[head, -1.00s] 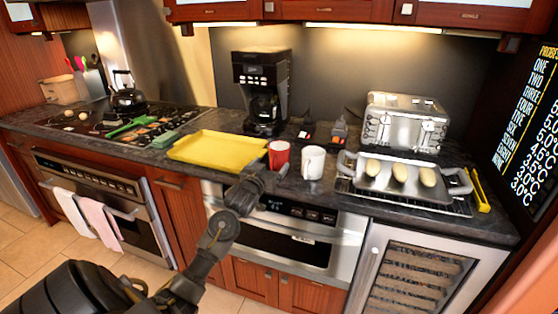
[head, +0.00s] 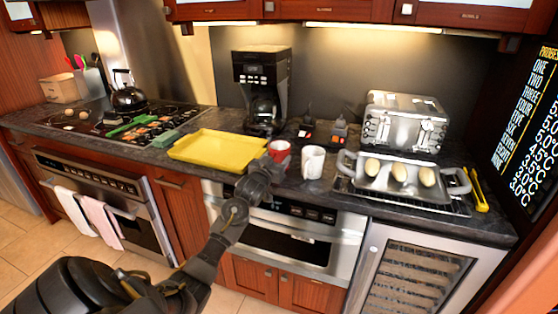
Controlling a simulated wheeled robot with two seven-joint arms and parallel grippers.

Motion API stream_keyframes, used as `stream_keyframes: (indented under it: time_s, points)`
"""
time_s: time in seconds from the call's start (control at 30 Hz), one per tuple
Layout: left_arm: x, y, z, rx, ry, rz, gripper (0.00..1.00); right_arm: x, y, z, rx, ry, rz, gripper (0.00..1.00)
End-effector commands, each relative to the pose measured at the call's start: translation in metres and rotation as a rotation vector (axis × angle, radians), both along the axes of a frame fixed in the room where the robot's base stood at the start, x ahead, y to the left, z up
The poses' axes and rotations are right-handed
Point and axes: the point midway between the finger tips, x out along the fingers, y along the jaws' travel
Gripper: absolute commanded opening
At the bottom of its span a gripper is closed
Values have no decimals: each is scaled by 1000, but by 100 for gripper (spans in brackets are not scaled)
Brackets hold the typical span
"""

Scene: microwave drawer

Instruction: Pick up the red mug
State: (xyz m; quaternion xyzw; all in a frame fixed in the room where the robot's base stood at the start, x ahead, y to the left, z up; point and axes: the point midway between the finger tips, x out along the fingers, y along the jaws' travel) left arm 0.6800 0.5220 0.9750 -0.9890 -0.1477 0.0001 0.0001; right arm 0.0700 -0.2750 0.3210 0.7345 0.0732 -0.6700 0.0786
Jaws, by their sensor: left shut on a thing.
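The red mug (head: 280,149) stands on the dark counter, between the yellow tray and a white mug. My left gripper (head: 275,164) is at the front of the red mug and shut on it. The gripper hides the mug's lower front, so I cannot tell whether its base touches the counter. My right gripper is not in view.
The white mug (head: 313,162) stands close on the right. The yellow tray (head: 215,150) is close on the left. A coffee maker (head: 261,90) stands behind. A metal pan (head: 350,172) with several bread rolls is farther right, before a toaster (head: 404,122).

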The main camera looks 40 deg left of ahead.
Motion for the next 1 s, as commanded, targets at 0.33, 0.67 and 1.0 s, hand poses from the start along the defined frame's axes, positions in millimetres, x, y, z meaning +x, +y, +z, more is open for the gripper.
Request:
stream_keyframes:
  time_s: [0.33,0.67,1.0]
  points:
    - [0,0,2,1,-3,0,27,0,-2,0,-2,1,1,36]
    - [-3,1,38,4,-7,0,27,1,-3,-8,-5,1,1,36]
    - [-76,7,104,8,-3,1,27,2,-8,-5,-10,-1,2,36]
